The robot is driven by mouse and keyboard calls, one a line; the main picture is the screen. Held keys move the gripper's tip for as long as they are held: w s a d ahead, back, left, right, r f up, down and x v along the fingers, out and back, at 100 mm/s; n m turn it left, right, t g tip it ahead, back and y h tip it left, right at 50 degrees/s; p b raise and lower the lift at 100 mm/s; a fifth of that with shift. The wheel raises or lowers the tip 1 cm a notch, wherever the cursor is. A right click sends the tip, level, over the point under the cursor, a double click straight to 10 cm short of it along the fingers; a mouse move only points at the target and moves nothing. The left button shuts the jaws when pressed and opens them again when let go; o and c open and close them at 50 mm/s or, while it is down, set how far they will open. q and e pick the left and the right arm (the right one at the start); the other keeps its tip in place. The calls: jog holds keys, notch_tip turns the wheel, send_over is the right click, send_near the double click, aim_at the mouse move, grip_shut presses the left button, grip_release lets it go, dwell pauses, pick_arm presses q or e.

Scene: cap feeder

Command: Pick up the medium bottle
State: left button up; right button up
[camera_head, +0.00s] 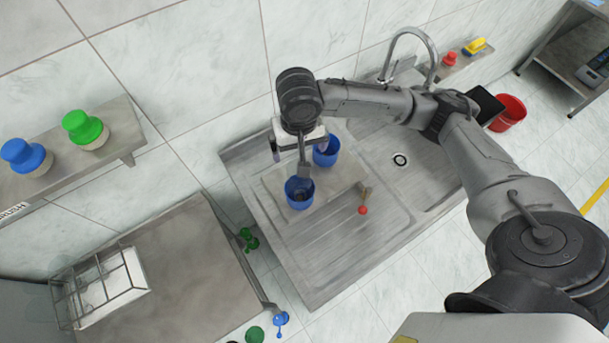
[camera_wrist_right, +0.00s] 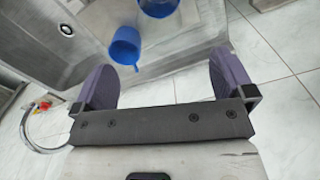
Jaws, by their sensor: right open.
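I cannot make out a medium bottle in either view. Two blue cups stand on a board by the sink: the near blue cup (camera_head: 299,193) and the far blue cup (camera_head: 326,151). They also show in the right wrist view as one blue cup with a handle (camera_wrist_right: 126,47) and another at the top edge (camera_wrist_right: 158,8). My right gripper (camera_head: 291,160) is over the board close to the cups. In the right wrist view its purple fingers (camera_wrist_right: 160,75) are wide apart with nothing between them. My left gripper is not in view.
The steel sink (camera_head: 340,255) has a curved tap at the back. A red-tipped tool (camera_head: 363,209) lies on its drainer. A wall shelf (camera_head: 72,168) holds green and blue brushes. A wire rack (camera_head: 118,275) stands on a steel table (camera_head: 190,265). A red bucket (camera_head: 508,113) is on the floor.

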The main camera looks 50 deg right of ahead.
jog(key=m, duration=0.3)
jog(key=shift+s+f+m, duration=0.1)
jog(key=shift+f+m, duration=0.15)
jog(key=shift+m, duration=0.05)
send_over(300, 184)
jog(key=w+d, duration=0.2)
notch_tip(300, 184, down, 7)
jog(key=shift+f, duration=0.15)
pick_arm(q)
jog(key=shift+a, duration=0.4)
pick_arm(e)
notch_tip(300, 184, down, 6)
jog(key=shift+w, duration=0.15)
jog(key=shift+c, duration=0.2)
